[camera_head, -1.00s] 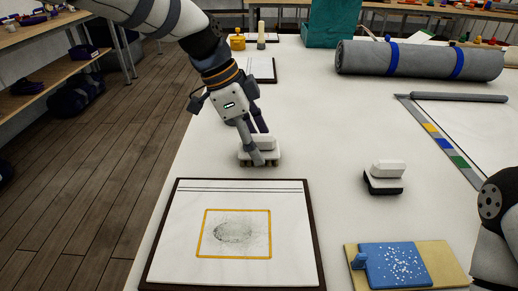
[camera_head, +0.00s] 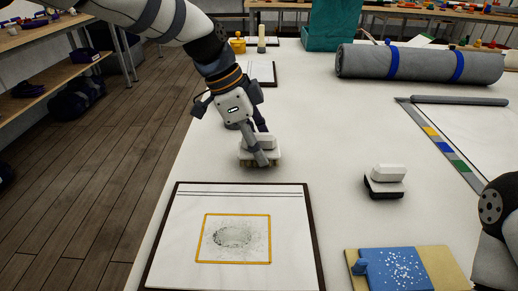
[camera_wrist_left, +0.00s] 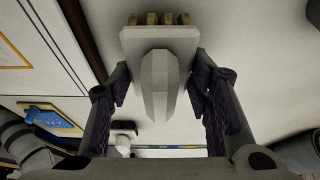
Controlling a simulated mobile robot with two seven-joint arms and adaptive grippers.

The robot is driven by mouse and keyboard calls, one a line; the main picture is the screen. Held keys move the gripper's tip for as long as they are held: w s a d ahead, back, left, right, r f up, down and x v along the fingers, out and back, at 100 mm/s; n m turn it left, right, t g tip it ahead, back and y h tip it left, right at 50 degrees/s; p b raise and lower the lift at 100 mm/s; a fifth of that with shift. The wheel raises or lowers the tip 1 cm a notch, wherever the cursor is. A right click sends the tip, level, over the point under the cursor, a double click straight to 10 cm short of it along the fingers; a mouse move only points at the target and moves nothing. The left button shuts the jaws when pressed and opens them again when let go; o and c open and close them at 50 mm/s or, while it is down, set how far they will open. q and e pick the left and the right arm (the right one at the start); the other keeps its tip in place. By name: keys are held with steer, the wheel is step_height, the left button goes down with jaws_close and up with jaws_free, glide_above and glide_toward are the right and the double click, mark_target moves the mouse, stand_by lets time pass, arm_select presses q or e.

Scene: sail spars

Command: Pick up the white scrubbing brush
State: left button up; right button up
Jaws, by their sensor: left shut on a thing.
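The white scrubbing brush (camera_head: 246,152) has a pale block, a raised handle and tan bristle tufts. In the head view it is just beyond the framed sheet. My left gripper (camera_head: 262,145) points down over it with its fingers shut on the handle. In the left wrist view the brush (camera_wrist_left: 157,42) lies between the two fingers (camera_wrist_left: 158,82), with its tufts at the top edge. I cannot tell whether its bristles are clear of the table. My right gripper is not in view.
A white-handled block with a black underside (camera_head: 385,182) stands to the right. The dark-edged board (camera_head: 190,270) with a smudged sheet lies in front. A blue item (camera_head: 395,268) rests on a tan board. A grey roll (camera_head: 420,62) lies behind.

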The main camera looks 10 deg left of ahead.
arm_select(q)
step_height(320, 180, up, 2)
steer(key=shift+r, duration=0.15)
steer(key=s+d+r+p, duration=0.2)
steer(key=s+d+r, duration=0.5)
steer(key=s, duration=0.5)
step_height(320, 180, up, 2)
steer(key=shift+r, duration=0.25)
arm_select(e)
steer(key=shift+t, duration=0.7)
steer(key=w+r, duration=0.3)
arm_select(q)
steer(key=shift+d, duration=0.1)
steer(key=o, duration=0.5)
steer(key=c, duration=0.3)
